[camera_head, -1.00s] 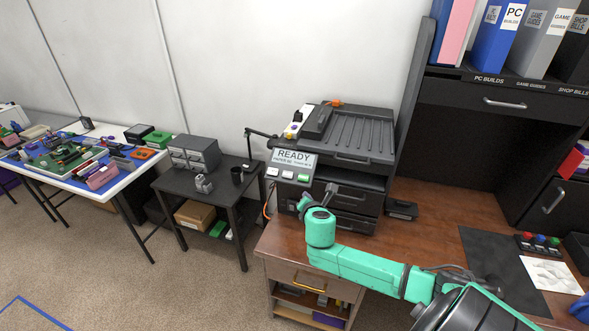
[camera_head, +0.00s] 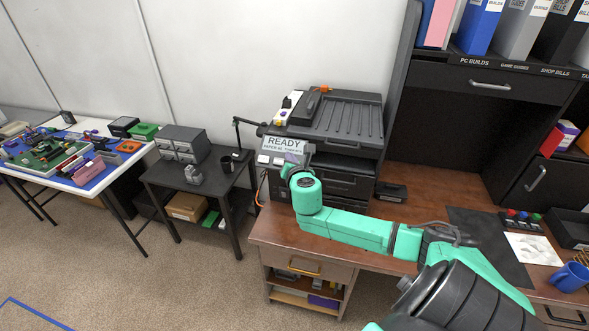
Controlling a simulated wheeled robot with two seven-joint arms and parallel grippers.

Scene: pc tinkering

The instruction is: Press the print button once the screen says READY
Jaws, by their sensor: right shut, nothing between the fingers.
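The black printer (camera_head: 338,120) stands on the brown desk, with a small tilted panel at its front left. The panel's screen (camera_head: 283,145) reads READY, with a smaller line of text under it. Two pale buttons (camera_head: 270,160) show below the screen. The green button to their right is hidden behind my right gripper. My right gripper (camera_head: 308,153) is shut and empty, at the right end of the panel and in front of the printer. I cannot tell whether its tips touch a button. My left gripper is out of view.
A dark side table (camera_head: 195,172) with a drawer unit stands left of the desk, and a cluttered white workbench (camera_head: 112,178) stands farther left. A small black box (camera_head: 391,192) lies right of the printer. A blue mug (camera_head: 570,277) stands at the far right.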

